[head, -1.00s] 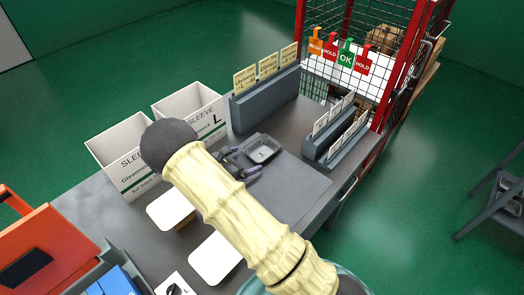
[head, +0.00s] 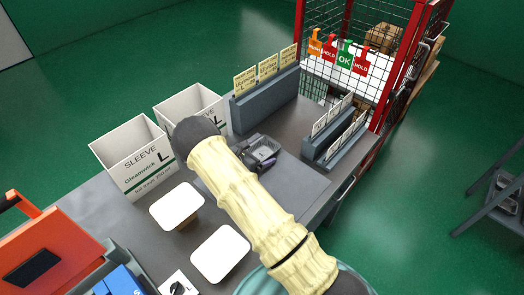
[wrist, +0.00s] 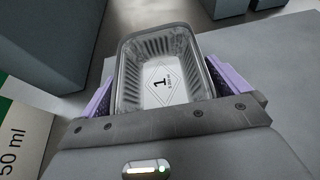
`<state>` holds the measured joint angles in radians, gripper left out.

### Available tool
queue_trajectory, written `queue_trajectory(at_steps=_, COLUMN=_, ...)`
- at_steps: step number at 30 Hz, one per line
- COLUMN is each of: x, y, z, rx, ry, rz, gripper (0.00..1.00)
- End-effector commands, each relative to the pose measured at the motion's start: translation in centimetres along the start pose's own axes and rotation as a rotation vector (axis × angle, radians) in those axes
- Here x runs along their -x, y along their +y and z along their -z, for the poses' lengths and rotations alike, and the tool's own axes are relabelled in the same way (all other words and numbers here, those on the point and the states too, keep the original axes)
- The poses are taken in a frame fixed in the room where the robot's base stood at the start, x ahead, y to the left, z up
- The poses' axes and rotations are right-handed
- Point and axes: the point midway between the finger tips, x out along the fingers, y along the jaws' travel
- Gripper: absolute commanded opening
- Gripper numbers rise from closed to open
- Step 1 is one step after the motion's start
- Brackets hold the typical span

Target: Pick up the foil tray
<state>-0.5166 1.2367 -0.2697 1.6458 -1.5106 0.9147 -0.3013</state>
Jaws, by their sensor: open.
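The foil tray (head: 264,149) is a small silver, ribbed, open tray on the grey work surface. It also shows in the wrist view (wrist: 133,68), with a label marked "1" on its floor. My gripper (wrist: 162,75) is open, with one purple-lined finger beside the tray's left wall and the other beside its right wall. I cannot tell whether either finger touches it. The gripper's body hides the tray's near end. In the head view my arm hides much of my gripper (head: 256,157), and one purple finger shows at the tray's near right side.
Two white sleeve boxes (head: 133,156) stand left of my arm. A dark rack with yellow cards (head: 268,98) is behind the tray; a rack with white cards (head: 335,130) is to its right. Two white-topped stacks (head: 220,253) lie at the front.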

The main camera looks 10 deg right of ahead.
Motion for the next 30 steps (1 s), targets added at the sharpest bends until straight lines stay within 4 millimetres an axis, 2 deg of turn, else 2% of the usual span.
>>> queue_trajectory(at_steps=16, x=-0.22, y=0.04, z=0.04, rx=-0.001, ry=0.001, rz=-0.001, gripper=1.0)
queue_trajectory(at_steps=17, x=-0.22, y=0.04, z=0.04, rx=-0.001, ry=0.001, rz=-0.001, gripper=0.98)
queue_trajectory(at_steps=22, x=-0.21, y=0.04, z=0.04, rx=-0.001, ry=0.001, rz=-0.001, gripper=0.65)
queue_trajectory(at_steps=30, x=-0.19, y=0.05, z=-0.01, rx=-0.001, ry=0.0, rz=-0.001, gripper=0.65)
